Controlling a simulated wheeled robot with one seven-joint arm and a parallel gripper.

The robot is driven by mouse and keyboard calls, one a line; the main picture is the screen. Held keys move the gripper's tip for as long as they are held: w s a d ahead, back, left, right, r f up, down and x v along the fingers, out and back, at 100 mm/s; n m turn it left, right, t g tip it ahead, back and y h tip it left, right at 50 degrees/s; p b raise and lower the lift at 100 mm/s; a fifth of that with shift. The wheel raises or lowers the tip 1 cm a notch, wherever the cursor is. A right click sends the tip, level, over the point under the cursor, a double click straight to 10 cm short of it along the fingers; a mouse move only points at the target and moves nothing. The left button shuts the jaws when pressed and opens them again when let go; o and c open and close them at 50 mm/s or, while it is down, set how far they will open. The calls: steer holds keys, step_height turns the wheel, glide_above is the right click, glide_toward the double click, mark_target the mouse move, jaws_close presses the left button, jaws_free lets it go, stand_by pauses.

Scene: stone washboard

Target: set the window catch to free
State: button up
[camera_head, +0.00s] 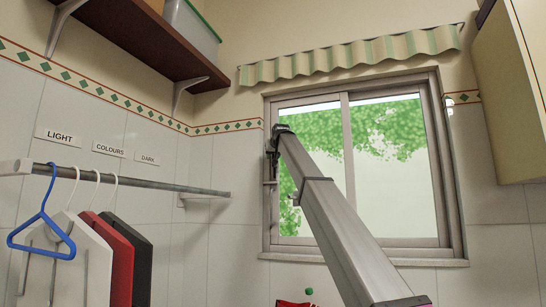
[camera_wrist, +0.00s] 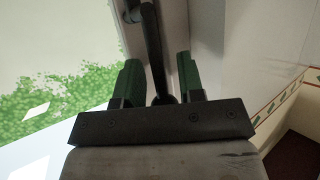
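The window (camera_head: 362,165) has a grey frame and is set in the tiled back wall. Its catch (camera_head: 271,158) is a dark piece on the left side of the frame, partly hidden by my arm. In the wrist view the catch shows as a dark lever (camera_wrist: 155,50) that runs between my fingers, with a bent end at the top. My gripper (camera_wrist: 157,78) has two green fingers, one on each side of the lever. They stand apart, with visible gaps to the lever. In the head view my gripper (camera_head: 281,131) is at the left frame, mostly hidden by my arm.
A rail (camera_head: 140,180) on the left carries a blue hanger (camera_head: 45,228) and white, red and dark garments. A shelf (camera_head: 140,45) is above it. A striped valance (camera_head: 350,60) hangs over the window. A cabinet (camera_head: 510,90) is at the upper right.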

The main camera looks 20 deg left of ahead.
steer(key=c, duration=0.6)
jaws_close()
